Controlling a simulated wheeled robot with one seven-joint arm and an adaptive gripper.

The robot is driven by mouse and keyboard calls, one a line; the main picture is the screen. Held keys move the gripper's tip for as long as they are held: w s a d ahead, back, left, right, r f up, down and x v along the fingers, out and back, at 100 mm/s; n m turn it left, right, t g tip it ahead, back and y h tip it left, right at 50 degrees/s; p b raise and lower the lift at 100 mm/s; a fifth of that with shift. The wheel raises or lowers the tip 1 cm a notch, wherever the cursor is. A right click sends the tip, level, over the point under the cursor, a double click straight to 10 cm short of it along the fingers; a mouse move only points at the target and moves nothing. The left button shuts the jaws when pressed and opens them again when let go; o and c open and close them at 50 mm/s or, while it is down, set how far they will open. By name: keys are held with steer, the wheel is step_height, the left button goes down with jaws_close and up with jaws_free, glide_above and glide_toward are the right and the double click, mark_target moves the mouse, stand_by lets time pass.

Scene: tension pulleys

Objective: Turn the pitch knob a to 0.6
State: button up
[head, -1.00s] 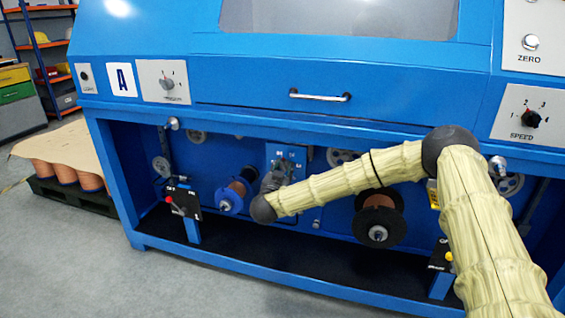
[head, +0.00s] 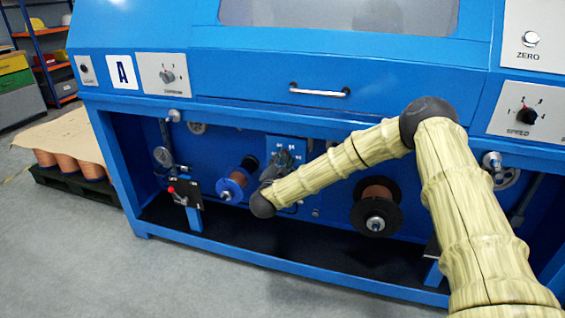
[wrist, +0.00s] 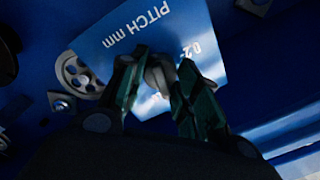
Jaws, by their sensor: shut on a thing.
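The pitch knob (wrist: 159,74) is a grey knob on a light blue plate (wrist: 112,46) lettered "PITCH mm", which appears upside down in the wrist view. A "0.2" mark shows on the plate to the right of the knob. My gripper (wrist: 158,84) has its dark green fingers on both sides of the knob and is shut on it. The knob's pointer is hidden, so I cannot tell its setting. In the head view the plate (head: 287,146) sits in the machine's recess, with my gripper (head: 281,163) in front of its lower part.
A copper spool on a black reel (head: 376,207) is right of my forearm. A smaller blue-flanged spool (head: 236,180) is left of the gripper. A red-knobbed switch box (head: 183,193) stands farther left. The blue machine front with its drawer handle (head: 319,91) overhangs the recess.

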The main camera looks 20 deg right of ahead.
steer(key=shift+f+m, duration=0.1)
steer(key=shift+m, duration=1.7)
steer(key=shift+b, duration=0.3)
steer(key=o, duration=1.1)
steer(key=shift+c, duration=0.2)
steer(key=v, duration=1.2)
steer(key=shift+w, duration=0.1)
